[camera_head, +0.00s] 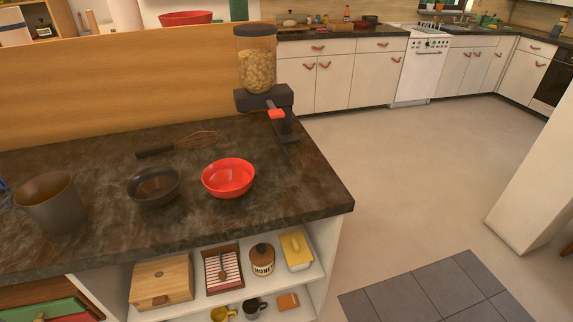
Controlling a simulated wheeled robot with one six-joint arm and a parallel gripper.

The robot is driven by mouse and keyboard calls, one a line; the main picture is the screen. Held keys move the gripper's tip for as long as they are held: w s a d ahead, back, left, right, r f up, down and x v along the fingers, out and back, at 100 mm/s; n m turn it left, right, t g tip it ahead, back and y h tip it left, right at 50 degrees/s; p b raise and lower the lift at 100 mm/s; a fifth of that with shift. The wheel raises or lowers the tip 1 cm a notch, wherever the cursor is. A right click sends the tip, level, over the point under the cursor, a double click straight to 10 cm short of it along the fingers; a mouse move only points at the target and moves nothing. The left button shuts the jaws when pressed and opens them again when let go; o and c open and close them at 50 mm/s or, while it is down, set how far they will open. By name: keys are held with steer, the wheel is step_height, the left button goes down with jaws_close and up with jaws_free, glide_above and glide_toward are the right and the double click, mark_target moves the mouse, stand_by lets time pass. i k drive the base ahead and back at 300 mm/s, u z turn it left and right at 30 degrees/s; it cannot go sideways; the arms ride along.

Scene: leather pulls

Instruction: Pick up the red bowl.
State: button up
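A glossy red bowl (228,178) stands upright and looks empty on the dark stone counter (290,205), near its front right part. A second red bowl-like vessel (185,18) shows higher up, behind the wooden back panel; its base is hidden. My gripper is not in the head camera view.
Close left of the red bowl is a dark bowl (154,187), then a brown pot (51,203). A whisk (177,144) lies behind them. A dispenser (258,75) stands behind right. Shelves below hold a honey jar (262,260). Open floor (400,170) lies right.

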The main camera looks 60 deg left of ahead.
mark_target(228, 179)
steer(key=i, duration=1.25)
steer(key=u, duration=3.3)
